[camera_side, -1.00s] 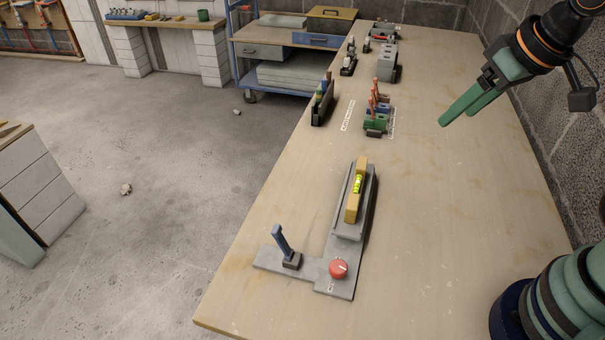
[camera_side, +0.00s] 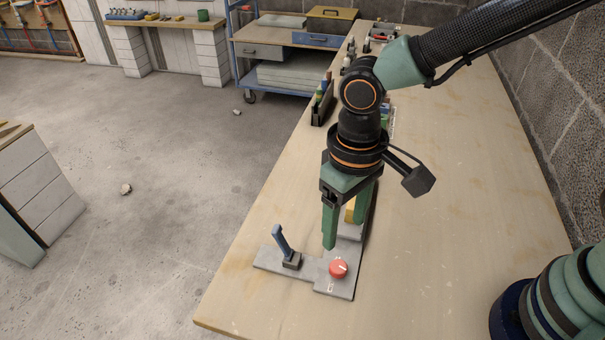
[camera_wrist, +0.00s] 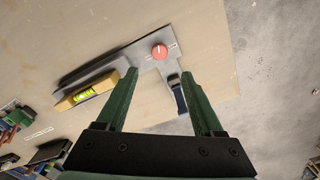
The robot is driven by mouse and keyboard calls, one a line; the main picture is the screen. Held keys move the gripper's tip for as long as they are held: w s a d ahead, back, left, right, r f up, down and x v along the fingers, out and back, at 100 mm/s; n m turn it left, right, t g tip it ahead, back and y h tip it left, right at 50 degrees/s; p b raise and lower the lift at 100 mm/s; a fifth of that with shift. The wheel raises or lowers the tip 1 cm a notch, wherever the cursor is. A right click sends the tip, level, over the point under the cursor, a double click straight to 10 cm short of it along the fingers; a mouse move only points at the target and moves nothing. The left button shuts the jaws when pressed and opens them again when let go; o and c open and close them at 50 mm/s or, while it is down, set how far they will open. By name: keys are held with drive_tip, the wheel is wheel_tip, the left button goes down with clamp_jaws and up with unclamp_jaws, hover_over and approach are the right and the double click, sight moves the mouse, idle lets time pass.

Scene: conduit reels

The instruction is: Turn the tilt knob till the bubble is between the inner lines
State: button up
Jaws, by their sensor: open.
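The red tilt knob (camera_side: 338,268) with a white mark sits on the grey base plate (camera_side: 334,287) near the table's front left edge; the knob also shows in the wrist view (camera_wrist: 159,52). My gripper (camera_side: 343,228) is open and empty above the plate, behind the knob and apart from it. The yellow level (camera_wrist: 84,91) lies on the grey platform, with its green vial (camera_wrist: 84,93) visible in the wrist view. The bubble's place against the inner lines is too small to tell. In the side view my gripper hides most of the level.
A blue lever (camera_side: 280,240) stands upright on the plate's left arm, close to the knob. A dark rack (camera_side: 322,103) and other fixtures stand farther back. The table (camera_side: 460,200) is clear to the right.

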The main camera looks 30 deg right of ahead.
sight(339, 266)
wheel_tip(339, 266, down, 12)
drive_tip(key=shift+r, duration=0.15)
idle(0.3)
clamp_jaws()
drive_tip(key=shift+d+n, duration=0.1)
drive_tip(key=shift+n, duration=1.7)
unclamp_jaws()
wheel_tip(339, 266, up, 12)
